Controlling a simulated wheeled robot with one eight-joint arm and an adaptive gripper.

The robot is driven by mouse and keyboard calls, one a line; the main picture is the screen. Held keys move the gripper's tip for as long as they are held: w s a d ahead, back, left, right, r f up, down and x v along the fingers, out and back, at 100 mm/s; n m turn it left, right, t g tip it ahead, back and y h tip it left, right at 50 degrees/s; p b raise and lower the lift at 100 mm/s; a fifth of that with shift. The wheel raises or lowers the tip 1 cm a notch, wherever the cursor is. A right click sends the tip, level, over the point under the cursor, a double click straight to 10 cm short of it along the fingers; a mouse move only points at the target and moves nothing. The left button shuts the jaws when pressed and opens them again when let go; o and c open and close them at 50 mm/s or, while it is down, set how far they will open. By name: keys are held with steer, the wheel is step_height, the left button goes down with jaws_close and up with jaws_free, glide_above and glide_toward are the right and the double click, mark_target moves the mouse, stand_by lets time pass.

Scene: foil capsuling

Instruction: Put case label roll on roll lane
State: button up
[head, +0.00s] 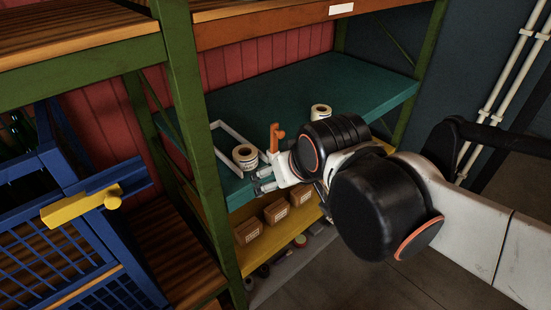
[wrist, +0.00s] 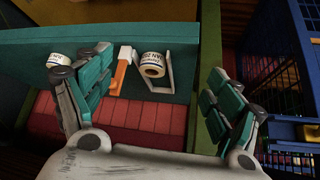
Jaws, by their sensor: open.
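A white label roll (head: 245,156) with a dark core sits on the teal shelf, by a white frame-like lane (head: 229,132). In the wrist view this roll (wrist: 152,65) lies between the fingers, and the lane (wrist: 171,75) borders it. A second white roll (head: 320,111) stands farther right on the shelf; it also shows in the wrist view (wrist: 62,60), beyond the left finger. I cannot tell which is the case label roll. My gripper (head: 263,181) is open and empty at the shelf's front edge, just short of the first roll; its fingers (wrist: 159,64) are wide apart.
A green post (head: 190,120) rises close to the left. Cardboard boxes (head: 276,210) line the yellow shelf below. A blue cage (head: 75,230) stands left. The shelf's back right is clear.

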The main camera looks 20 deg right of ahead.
steer(key=s, duration=0.4)
steer(key=shift+s+f, duration=0.15)
steer(key=shift+f, duration=0.2)
